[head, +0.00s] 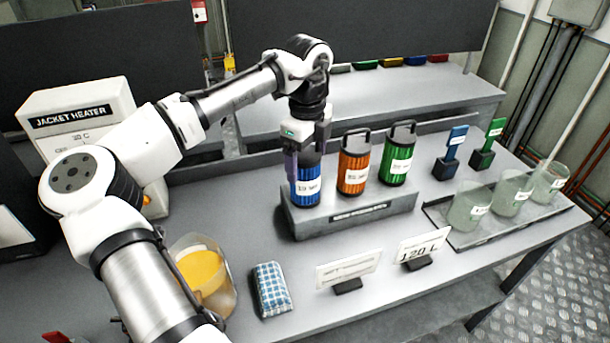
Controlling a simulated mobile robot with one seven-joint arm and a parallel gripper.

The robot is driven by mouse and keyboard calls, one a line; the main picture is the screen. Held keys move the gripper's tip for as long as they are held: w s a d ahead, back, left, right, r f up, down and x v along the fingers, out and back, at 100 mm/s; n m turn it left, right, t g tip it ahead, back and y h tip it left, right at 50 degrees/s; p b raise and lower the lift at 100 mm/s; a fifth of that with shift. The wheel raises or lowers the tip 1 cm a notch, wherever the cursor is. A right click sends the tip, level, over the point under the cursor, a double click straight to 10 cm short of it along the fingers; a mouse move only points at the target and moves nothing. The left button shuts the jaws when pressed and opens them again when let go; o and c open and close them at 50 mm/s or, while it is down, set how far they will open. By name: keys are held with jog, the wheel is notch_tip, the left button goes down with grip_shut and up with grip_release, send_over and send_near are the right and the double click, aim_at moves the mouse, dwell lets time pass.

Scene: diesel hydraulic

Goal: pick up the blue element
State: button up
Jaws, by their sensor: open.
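The blue element (307,188) is a ribbed blue cylinder with a white label and a dark top. It stands upright at the left end of a grey rack (345,222) on the bench. My gripper (306,160) points down right over it, with its fingers around the upper part of the element. The fingers are open. The element's handle is hidden by my gripper, and I cannot tell whether the fingers touch it. An orange element (353,172) and a green element (398,165) with dark handles stand to its right in the same rack.
A beaker of yellow liquid (203,275), a checked cloth (272,289) and two label signs (349,270) are in front. A tray (510,228) with glass beakers is at right. Blue (450,154) and green (488,145) tags stand behind it. A jacket heater (80,115) is at left.

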jog(key=c, duration=1.4)
jog(key=shift+r, duration=0.15)
jog(key=shift+c, duration=0.2)
